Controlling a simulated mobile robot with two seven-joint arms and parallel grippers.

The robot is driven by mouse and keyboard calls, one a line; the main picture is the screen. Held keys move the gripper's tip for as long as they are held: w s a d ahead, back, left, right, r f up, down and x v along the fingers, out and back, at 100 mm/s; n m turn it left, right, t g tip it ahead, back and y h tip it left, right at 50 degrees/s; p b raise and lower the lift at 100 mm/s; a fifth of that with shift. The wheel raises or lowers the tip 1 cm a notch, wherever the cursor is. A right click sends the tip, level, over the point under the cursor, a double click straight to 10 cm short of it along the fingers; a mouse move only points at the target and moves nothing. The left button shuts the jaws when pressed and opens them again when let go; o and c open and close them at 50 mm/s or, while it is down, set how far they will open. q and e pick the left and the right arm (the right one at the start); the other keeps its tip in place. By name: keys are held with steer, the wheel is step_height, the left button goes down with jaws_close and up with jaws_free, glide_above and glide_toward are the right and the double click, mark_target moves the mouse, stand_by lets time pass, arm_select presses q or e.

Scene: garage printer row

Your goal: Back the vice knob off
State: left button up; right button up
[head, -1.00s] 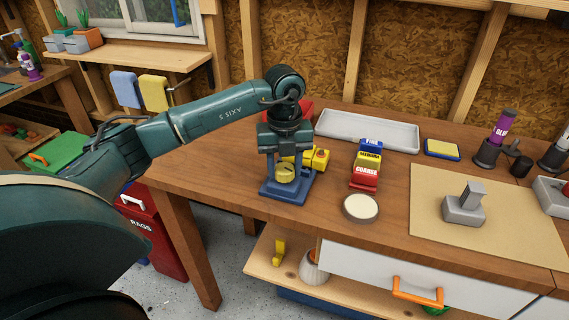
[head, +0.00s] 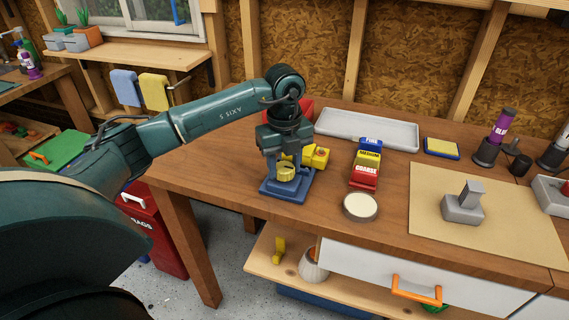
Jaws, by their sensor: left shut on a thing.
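The vice is a blue block (head: 296,193) on the workbench near its left front edge, with a yellow knob (head: 286,173) on its front side. My left gripper (head: 284,170) points down from above with its fingers on either side of the knob, shut on it. The fingers hide part of the knob and the vice behind it. A yellow part (head: 316,156) shows just to the right of the gripper. My right gripper is not in the head view.
Right of the vice stand sanding blocks (head: 366,165) and a round pale-topped tin (head: 360,207). A grey tray (head: 368,130) lies at the back. A grey part (head: 463,205) stands on a tan mat (head: 425,215). Bare bench lies between the vice and tin.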

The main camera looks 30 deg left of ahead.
mark_target(284, 166)
arm_select(q)
steer(key=o, duration=1)
steer(key=shift+r, duration=0.15)
step_height(284, 166, up, 13)
